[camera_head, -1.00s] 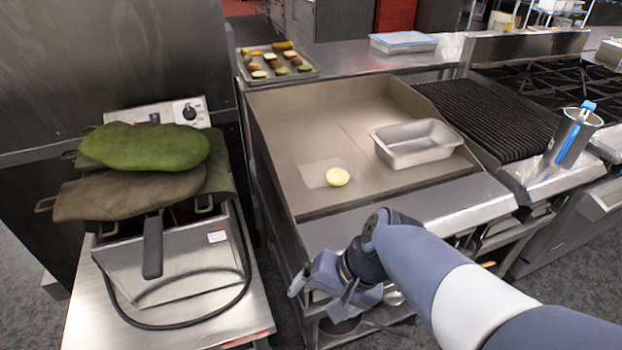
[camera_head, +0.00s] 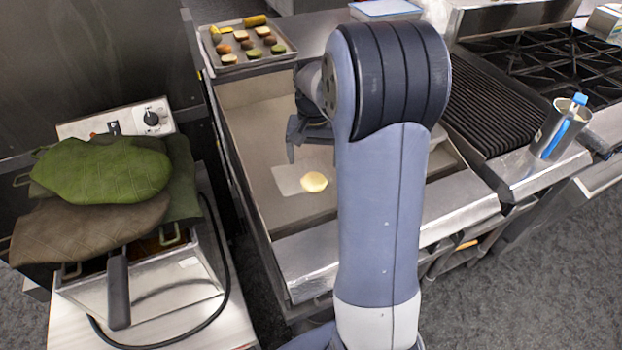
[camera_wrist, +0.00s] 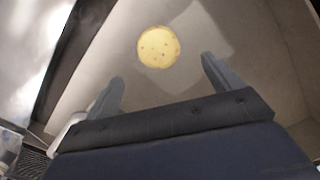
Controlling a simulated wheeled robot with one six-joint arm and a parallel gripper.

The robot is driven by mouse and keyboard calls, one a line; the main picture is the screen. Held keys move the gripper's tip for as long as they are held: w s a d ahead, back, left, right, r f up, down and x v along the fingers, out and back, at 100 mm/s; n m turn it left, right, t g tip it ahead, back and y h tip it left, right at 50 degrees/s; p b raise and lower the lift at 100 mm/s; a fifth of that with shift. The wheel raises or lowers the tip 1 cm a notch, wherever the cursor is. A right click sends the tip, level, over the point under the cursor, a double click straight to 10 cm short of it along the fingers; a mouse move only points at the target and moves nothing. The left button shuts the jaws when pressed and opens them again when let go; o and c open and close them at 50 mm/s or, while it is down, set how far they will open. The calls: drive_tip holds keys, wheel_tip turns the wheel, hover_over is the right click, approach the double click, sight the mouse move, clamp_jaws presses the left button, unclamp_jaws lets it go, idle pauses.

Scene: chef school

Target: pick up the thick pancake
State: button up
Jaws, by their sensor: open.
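The thick pancake (camera_head: 314,182) is round and pale yellow. It lies flat on the griddle (camera_head: 262,212), at the right edge of a lighter square patch. In the wrist view the pancake (camera_wrist: 158,47) shows small brown spots and lies beyond my fingertips, roughly between their lines. My gripper (camera_head: 306,146) is open and empty above the griddle, behind the pancake in the head view. Its two fingers (camera_wrist: 162,72) are spread apart in the wrist view and do not touch the pancake. My arm hides part of the gripper and the right of the griddle.
A tray (camera_head: 288,50) of several food pieces stands behind the griddle. A ribbed grill (camera_head: 490,105) and a metal container with a blue-handled tool (camera_head: 556,130) are at right. A fryer with green and brown mitts (camera_head: 100,172) is at left. The metal pan is mostly hidden by my arm.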

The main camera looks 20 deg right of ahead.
sight(314, 179)
drive_tip(key=shift+s+f+p, duration=0.15)
drive_tip(key=shift+f+p, duration=0.05)
drive_tip(key=shift+f, duration=1.55)
drive_tip(key=shift+s+f+p, duration=0.1)
drive_tip(key=shift+f+p, duration=0.05)
drive_tip(key=shift+f, duration=1.6)
drive_tip(key=shift+c, duration=0.6)
drive_tip(key=c, duration=1)
wheel_tip(314, 179, up, 10)
drive_tip(key=shift+r, duration=0.1)
drive_tip(key=shift+c, duration=0.2)
drive_tip(key=shift+r, duration=0.1)
drive_tip(key=s+r+m+g+y+p, duration=0.2)
drive_tip(key=r+m+y+p, duration=0.3)
drive_tip(key=p, duration=0.9)
drive_tip(key=s+d+m, duration=0.1)
drive_tip(key=m, duration=0.1)
drive_tip(key=shift+s+r+m, duration=0.2)
drive_tip(key=shift+r+m, duration=0.1)
drive_tip(key=shift+r, duration=0.1)
